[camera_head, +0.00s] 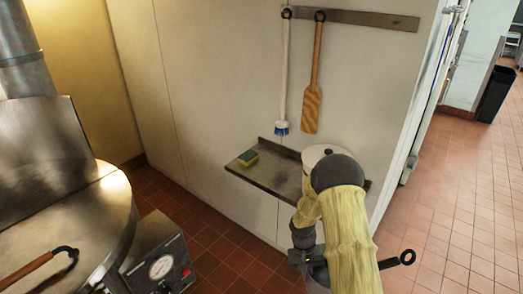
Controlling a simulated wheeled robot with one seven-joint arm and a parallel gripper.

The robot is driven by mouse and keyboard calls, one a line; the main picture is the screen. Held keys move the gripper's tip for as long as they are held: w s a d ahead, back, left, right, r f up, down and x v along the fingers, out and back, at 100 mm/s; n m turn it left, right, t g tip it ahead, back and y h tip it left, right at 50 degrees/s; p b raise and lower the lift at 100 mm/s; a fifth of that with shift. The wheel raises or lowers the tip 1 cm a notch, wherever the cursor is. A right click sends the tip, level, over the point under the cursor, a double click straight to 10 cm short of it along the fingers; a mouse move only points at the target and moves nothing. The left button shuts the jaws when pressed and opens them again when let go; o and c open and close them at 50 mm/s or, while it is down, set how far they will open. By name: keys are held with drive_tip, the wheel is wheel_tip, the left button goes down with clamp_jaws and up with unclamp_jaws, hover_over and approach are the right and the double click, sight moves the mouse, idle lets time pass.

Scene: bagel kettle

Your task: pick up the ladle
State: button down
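No bowl of a ladle can be made out for certain. A wooden handle with a black hooked end (38,268) lies over the kettle at the lower left; its other end is cut off by the frame. A short black piece with a ring end (402,258) sticks out to the right from behind my yellow-sleeved arm; I cannot tell whether it belongs to a ladle. My arm reaches down at the lower right, in front of the shelf. It hides the fingers of my gripper, so their state and anything between them do not show.
A steel kettle (75,225) with a dial box (160,265) stands at left. A wall shelf (262,172) bears a sponge (248,158) and a pale round object (322,153). A white brush (284,75) and a wooden paddle (314,80) hang above.

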idle(0.3)
drive_tip(key=a+x, duration=0.2)
drive_tip(key=x, duration=1.2)
drive_tip(key=shift+s+f, duration=0.2)
drive_tip(key=shift+f, duration=0.35)
drive_tip(key=shift+s+d, duration=0.1)
drive_tip(key=shift+s, duration=0.05)
